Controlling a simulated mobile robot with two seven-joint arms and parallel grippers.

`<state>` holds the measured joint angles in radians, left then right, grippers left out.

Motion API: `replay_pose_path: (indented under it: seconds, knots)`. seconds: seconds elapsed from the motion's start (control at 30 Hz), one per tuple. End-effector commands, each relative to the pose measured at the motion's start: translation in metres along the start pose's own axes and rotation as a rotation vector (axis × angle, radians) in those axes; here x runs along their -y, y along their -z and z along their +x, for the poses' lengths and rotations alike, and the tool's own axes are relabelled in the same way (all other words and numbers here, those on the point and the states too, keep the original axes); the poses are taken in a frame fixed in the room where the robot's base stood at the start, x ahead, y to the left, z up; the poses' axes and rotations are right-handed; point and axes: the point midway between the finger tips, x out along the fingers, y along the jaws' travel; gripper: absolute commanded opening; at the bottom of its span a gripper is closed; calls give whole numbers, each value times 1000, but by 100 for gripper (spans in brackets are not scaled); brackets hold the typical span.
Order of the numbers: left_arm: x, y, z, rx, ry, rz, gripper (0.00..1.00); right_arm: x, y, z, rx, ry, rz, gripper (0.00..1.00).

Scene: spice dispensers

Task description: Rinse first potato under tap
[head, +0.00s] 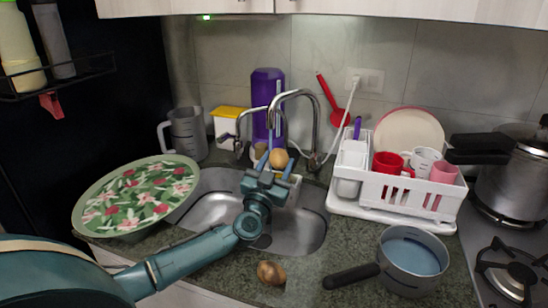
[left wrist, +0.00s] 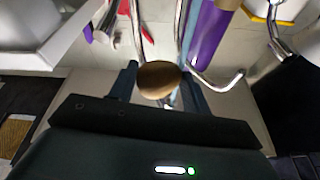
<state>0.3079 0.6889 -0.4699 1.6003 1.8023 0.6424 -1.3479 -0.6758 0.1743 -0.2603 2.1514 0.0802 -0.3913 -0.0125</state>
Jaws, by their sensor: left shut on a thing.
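My left gripper (head: 275,167) reaches over the sink (head: 300,228) from the left and is shut on a brown potato (head: 279,158). The held potato (left wrist: 159,79) also shows between the two fingers in the left wrist view. The curved metal tap (head: 300,95) rises behind the sink, close to the held potato. I cannot tell whether water runs or touches the potato. A second brown potato (head: 271,272) lies on the dark counter in front of the sink. My right gripper is not in view.
A flowered round tray (head: 92,215) stands left of the sink. A white dish rack (head: 400,196) with cups and a plate is on the right. A pan (head: 412,262) with a black handle is at front right, beside the stove (head: 500,280).

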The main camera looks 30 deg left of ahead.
Motion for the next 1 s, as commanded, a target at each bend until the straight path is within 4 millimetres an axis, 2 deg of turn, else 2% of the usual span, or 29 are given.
replay_pose_path:
  seconds: [0.17, 0.33, 1.0]
  knots:
    - [0, 0, 0, -1, 0, 0, 24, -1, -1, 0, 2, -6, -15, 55]
    - [0, 1, 0, 0, 0, 0, 24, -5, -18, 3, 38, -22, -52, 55]
    - [-18, 22, -48, 2, 0, -1, 24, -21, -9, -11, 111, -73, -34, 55]
